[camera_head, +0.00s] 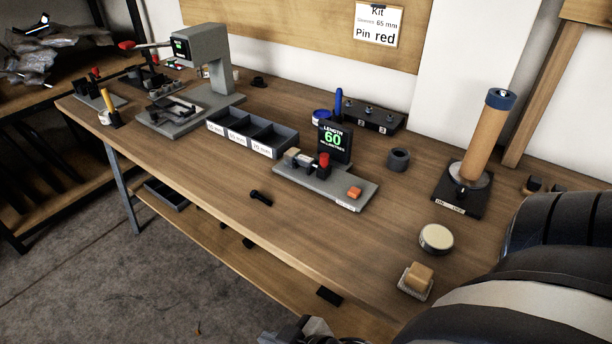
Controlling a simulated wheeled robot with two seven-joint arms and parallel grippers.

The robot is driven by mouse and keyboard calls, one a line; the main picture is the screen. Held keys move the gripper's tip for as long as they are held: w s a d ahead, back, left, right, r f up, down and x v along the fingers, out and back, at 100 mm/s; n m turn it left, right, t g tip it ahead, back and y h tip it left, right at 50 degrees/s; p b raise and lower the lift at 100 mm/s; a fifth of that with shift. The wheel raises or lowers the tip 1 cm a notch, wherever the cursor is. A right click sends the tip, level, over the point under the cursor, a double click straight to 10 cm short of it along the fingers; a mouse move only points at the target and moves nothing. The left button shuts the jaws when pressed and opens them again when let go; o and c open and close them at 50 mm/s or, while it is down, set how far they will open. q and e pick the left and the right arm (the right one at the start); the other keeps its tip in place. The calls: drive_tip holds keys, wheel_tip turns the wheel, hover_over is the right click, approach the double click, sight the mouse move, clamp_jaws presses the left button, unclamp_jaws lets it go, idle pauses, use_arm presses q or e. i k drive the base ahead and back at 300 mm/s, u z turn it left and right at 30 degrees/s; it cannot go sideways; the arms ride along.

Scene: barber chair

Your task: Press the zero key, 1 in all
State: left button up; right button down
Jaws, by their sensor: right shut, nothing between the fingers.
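A grey length gauge (318,183) stands on the bench right of centre. Its black display (333,141) reads LENGTH 60 MILLIMETRES in green. An orange key (355,192) sits at the right end of its base; the small label below it is too small to read, so I cannot confirm it is the zero key. A red-topped part (324,160) stands on the gauge. My right gripper (292,331) shows partly at the bottom edge, shut and empty, in front of the bench and well apart from the gauge. My left gripper is out of view.
A three-part bin (252,151) stands left of the gauge. A dark pin (261,197) lies in front. A round tin (436,238), a small block (418,276) and a tall wooden-handled tool (486,140) stand right. A grey press (208,55) stands at the left.

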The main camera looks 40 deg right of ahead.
sight(354, 193)
drive_tip(key=u, duration=1)
drive_tip(key=i, duration=1.5)
drive_tip(key=z, duration=3.05)
